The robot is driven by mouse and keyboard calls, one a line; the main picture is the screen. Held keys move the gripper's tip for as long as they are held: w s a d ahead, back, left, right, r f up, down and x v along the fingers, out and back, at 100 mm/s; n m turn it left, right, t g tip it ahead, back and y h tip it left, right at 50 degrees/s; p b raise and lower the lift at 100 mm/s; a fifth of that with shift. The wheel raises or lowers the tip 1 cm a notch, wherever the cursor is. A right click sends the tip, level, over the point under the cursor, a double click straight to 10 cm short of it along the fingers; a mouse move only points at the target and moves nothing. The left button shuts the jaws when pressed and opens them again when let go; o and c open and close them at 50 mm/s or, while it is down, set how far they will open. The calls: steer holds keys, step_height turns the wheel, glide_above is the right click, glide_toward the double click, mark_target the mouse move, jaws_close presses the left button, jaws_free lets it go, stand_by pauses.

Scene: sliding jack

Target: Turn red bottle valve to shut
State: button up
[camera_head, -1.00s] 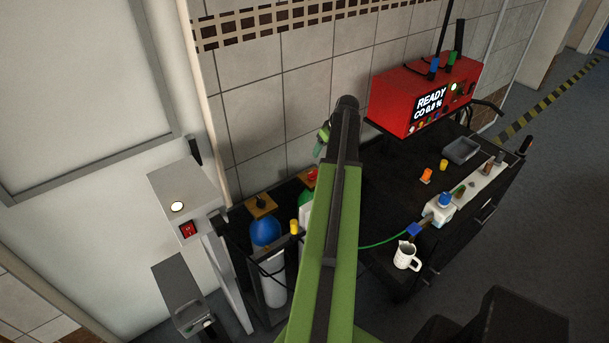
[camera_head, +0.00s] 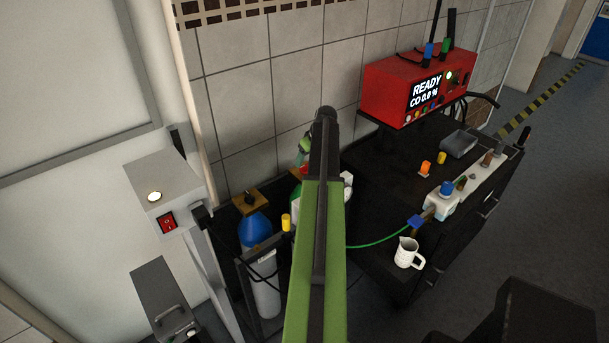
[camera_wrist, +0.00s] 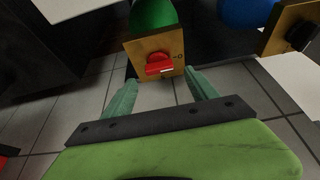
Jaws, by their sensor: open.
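The red valve knob (camera_wrist: 158,63) sits on a square brass plate (camera_wrist: 144,47) at the end of a green-topped bottle (camera_wrist: 152,14), in the wrist view. A "0" mark is on the plate right of the knob. My gripper (camera_wrist: 161,80) is open, its two pale green fingers spread either side of the plate's near edge. The fingers do not appear to touch the knob. In the head view my green arm hides most of this bottle; a bit of red (camera_head: 303,170) shows beside it, below a gripper finger (camera_head: 304,147).
A blue-topped bottle (camera_head: 256,231) with a brass plate and black knob (camera_head: 250,199) stands left of it. A grey post with a red switch (camera_head: 167,223) stands further left. A dark cart with a red analyser (camera_head: 393,93) and a white jug (camera_head: 407,253) is right.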

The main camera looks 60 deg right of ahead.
mark_target(305, 165)
steer(key=b+x, duration=0.2)
steer(key=x, duration=0.2)
steer(key=shift+f, duration=0.1)
steer(key=c, duration=1.4)
steer(key=shift+o, duration=0.2)
